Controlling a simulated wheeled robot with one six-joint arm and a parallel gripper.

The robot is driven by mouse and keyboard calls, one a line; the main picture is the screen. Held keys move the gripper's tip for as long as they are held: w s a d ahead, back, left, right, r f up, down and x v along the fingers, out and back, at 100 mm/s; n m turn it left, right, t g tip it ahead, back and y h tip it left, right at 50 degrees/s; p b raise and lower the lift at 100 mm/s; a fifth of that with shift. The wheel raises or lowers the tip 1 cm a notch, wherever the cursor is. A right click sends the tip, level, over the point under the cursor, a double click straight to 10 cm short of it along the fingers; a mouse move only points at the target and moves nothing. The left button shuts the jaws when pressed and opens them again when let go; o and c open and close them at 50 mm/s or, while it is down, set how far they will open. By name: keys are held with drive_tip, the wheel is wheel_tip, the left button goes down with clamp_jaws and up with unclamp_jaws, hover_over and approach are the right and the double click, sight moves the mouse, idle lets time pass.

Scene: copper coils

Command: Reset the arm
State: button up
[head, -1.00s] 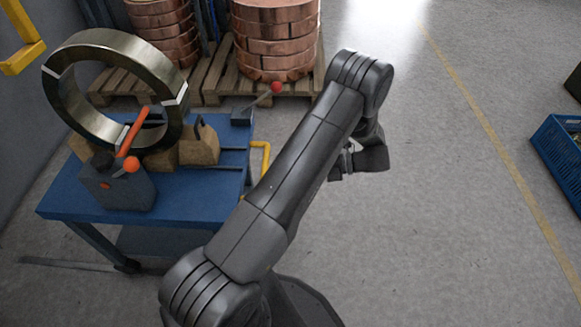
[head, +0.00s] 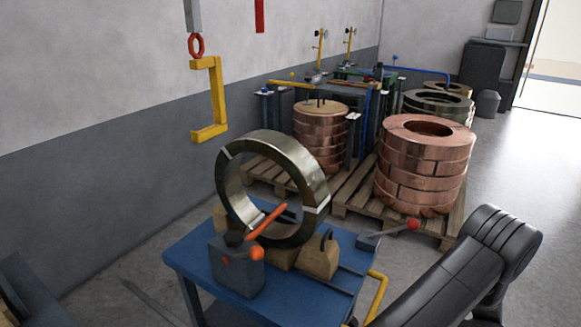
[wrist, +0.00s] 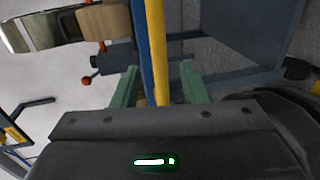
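My arm (head: 465,265) enters the head view at the lower right, bent at a dark joint. My gripper is out of the head view. In the wrist view my gripper (wrist: 159,80) shows two green fingers spread apart with nothing held between them. A yellow bar (wrist: 158,45) and a blue table edge appear beyond and between the fingers. I cannot tell how far the bar is from them.
A blue cart (head: 190,265) carries a steel ring coil (head: 232,190), wooden blocks and a dark box with an orange lever. A yellow hook (head: 217,100) hangs above left. Copper coils (head: 425,165) stand on pallets (head: 345,205) behind. Floor is clear at right.

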sight(376, 305)
drive_tip(key=x, duration=0.7)
drive_tip(key=shift+b, duration=0.4)
